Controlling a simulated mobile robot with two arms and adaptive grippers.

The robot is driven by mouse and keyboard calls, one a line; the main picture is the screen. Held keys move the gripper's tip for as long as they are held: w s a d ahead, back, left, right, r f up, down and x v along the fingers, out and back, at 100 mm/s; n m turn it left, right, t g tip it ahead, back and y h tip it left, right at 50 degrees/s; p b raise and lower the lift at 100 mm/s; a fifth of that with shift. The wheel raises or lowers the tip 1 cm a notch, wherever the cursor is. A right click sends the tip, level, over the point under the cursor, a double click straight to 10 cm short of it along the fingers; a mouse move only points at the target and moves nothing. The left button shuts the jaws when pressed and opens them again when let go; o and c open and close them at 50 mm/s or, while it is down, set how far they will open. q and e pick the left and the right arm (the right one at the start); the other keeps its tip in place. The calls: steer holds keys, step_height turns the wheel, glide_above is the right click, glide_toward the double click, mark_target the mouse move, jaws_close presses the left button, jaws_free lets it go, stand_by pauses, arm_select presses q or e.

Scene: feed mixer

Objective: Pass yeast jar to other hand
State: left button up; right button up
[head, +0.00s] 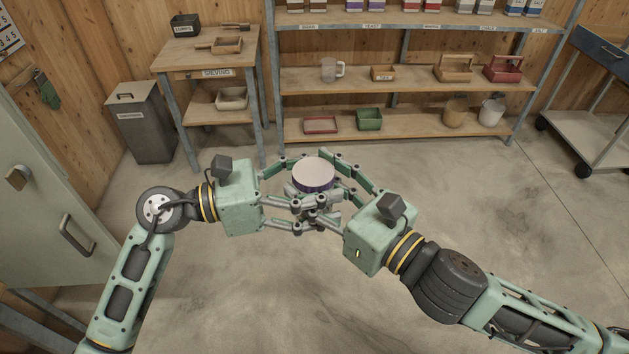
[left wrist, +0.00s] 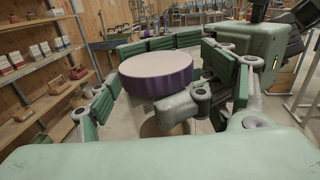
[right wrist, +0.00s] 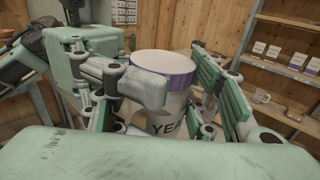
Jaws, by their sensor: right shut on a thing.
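The yeast jar (head: 314,175), pale with a purple-edged white lid, is upright in mid-air between my two grippers. In the right wrist view the jar (right wrist: 165,112) shows part of a "YEAST" label, and fingers hide some of its body. My right gripper (head: 322,190) is shut on the jar from the right. My left gripper (head: 298,192) reaches in from the left with its fingers spread around the jar. In the left wrist view a gap shows between its left finger and the jar (left wrist: 157,80). The fingers of both grippers overlap closely.
A shelf rack (head: 410,80) with boxes, bins and a jug stands at the back. A sieving table (head: 170,62) and a grey bin (head: 140,120) are at the back left. A cabinet (head: 40,190) is at the left, a trolley (head: 592,130) at the right. The floor around is clear.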

arm_select(q)
steer(key=c, duration=1.1)
steer(key=shift+c, duration=0.8)
arm_select(e)
steer(key=o, duration=1.3)
steer(key=shift+d, duration=0.1)
